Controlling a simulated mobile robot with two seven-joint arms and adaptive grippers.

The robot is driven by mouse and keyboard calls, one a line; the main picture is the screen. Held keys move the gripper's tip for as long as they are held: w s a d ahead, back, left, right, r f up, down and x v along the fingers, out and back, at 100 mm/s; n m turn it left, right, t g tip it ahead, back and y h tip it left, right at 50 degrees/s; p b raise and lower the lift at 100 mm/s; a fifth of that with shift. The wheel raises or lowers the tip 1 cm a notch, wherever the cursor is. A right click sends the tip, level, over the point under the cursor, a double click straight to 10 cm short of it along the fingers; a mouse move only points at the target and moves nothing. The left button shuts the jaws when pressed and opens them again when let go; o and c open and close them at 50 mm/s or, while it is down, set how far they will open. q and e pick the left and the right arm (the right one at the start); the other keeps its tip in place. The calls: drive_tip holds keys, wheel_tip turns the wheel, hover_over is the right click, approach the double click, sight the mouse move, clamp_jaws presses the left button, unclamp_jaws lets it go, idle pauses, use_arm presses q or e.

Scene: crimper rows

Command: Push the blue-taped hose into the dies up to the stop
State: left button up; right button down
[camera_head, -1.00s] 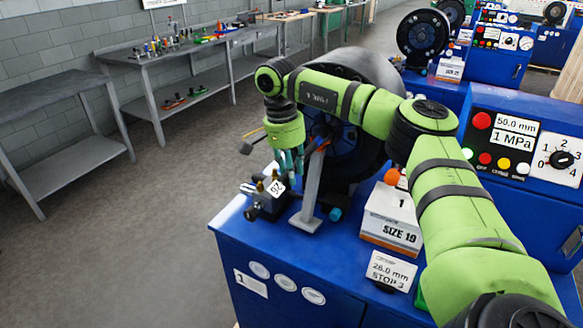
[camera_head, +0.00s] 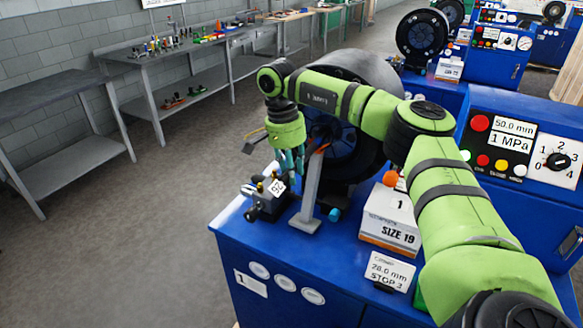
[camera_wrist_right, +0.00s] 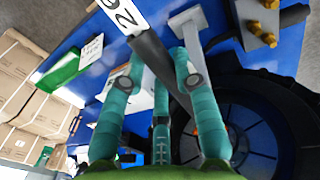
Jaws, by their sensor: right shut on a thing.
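My right gripper (camera_head: 288,163) is at the front of the crimper's black round head (camera_head: 345,150), left of its opening. In the right wrist view its teal fingers (camera_wrist_right: 158,60) close around a dark hose (camera_wrist_right: 165,72) that carries a white tag (camera_wrist_right: 123,14). The tag also shows in the head view (camera_head: 277,187), just below the fingers. The hose runs slantwise between the fingers towards the black head. I cannot make out blue tape on it. The dies and the hose end are mostly hidden by my gripper and a grey post (camera_head: 309,190). My left gripper is not in view.
A small black block with brass fittings (camera_head: 262,200) stands at the blue bench's left edge. A SIZE 19 box (camera_head: 390,225) and a STOP card (camera_head: 389,271) are right of the post. A control panel (camera_head: 515,150) stands further right. The floor at left is clear.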

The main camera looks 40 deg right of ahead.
drive_tip(key=shift+r, duration=0.1)
idle(0.3)
unclamp_jaws()
idle(0.7)
drive_tip(key=shift+w+a+r+p, duration=0.1)
drive_tip(key=shift+w+r+p, duration=0.1)
drive_tip(key=shift+r+p, duration=1.6)
drive_tip(key=shift+w+a+r+p, duration=0.1)
drive_tip(key=shift+w+r+p, duration=0.1)
drive_tip(key=shift+r+p, duration=1.55)
drive_tip(key=shift+f, duration=0.15)
